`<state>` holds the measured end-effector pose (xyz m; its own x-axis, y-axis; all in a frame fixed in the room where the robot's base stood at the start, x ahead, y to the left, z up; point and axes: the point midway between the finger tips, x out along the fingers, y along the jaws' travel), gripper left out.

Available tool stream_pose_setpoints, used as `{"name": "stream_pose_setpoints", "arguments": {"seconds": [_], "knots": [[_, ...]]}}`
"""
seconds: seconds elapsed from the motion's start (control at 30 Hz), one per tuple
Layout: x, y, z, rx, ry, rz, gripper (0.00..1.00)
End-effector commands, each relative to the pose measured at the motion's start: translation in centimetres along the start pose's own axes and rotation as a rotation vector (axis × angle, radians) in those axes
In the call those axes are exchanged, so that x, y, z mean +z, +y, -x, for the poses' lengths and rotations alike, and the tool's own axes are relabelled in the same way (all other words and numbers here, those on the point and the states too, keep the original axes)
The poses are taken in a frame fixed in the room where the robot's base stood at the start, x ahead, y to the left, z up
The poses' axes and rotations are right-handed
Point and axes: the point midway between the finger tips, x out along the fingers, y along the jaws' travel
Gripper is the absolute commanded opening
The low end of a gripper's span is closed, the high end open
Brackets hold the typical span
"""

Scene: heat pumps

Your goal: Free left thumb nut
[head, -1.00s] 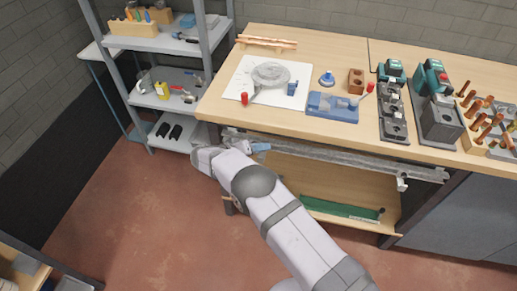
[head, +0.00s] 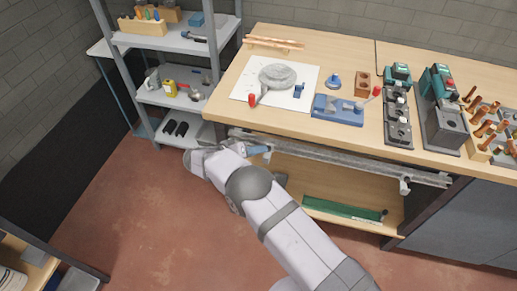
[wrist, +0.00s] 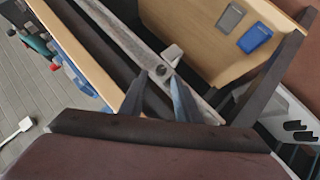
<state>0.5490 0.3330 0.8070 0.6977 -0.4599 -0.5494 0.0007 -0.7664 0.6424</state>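A long grey metal rail (head: 330,156) runs along the bench front below the top; in the wrist view it crosses diagonally (wrist: 118,30). In the wrist view a small dark round piece (wrist: 161,70), which looks like the nut or its stud, sits on the rail beside a pale grey tab (wrist: 172,53). My gripper (wrist: 157,82) is open, its two pointed fingers apart on either side of the rail just short of the dark piece; contact cannot be told. In the head view my gripper (head: 258,150) is at the rail's left part. A similar pale fitting (head: 404,187) sits at the right end.
The wooden bench top (head: 225,112) overhangs the rail. Below is a wooden lower shelf (head: 330,181) with a green tray (head: 345,208); the wrist view shows a grey block (wrist: 230,18) and a blue block (wrist: 256,38). A grey shelving unit (head: 172,98) stands left. The floor in front is clear.

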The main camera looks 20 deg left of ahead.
Motion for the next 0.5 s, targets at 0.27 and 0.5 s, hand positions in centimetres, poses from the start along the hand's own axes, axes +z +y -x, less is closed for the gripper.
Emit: {"name": "stream_pose_setpoints", "arguments": {"seconds": [0.27,0.5], "knots": [[0.0,0.0,0.0,0.0,0.0,-0.001,0.3],[-1.7,0.5,-0.7,-0.037,0.072,-0.059,0.3]]}}
